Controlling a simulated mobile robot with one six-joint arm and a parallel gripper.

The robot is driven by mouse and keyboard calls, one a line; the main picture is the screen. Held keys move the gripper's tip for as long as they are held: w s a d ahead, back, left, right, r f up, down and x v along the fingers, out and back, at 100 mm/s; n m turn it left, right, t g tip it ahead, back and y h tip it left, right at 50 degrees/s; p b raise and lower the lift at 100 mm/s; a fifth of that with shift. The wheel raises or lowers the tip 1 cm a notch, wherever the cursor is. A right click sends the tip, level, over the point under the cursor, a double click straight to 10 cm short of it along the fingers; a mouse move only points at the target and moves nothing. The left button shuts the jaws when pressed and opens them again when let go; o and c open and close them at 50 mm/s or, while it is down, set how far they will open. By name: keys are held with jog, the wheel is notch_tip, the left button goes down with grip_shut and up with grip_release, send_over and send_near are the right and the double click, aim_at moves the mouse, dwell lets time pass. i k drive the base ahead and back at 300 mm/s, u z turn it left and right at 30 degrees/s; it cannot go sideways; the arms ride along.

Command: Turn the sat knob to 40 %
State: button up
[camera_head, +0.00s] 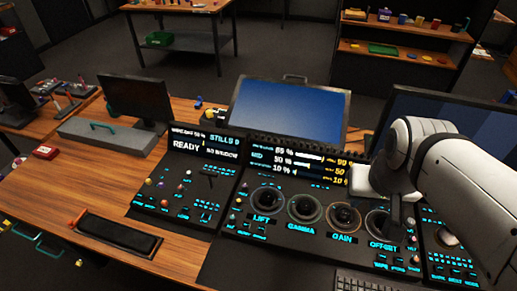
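The trackball panel (230,245) lies on the wooden desk, with glowing cyan labels. Four trackball rings read LIFT (267,201), GAMMA (304,208), GAIN (342,216) and OFFSET (380,223). A display strip (290,160) above them shows 85 %, 50 % and 10 % on its left; the row names are too small to read surely. I cannot make out which small knob is the sat knob; it may be hidden by my arm. My gripper (395,222) points down over the OFFSET area, its dark end partly covering that ring. I cannot see whether its fingers are apart.
A tilted blue monitor (288,110) and a dark screen (425,110) stand behind the panel. A keyboard (365,284) lies at the front edge. A black pad (118,235) and grey box (110,138) lie on the left. The desk at far left front is mostly clear.

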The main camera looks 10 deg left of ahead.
aim_at(232, 218)
jog(key=z, duration=0.9)
jog(key=k, duration=1.25)
jog(key=u, duration=1.3)
jog(key=i, duration=1.05)
jog(key=z, duration=0.05)
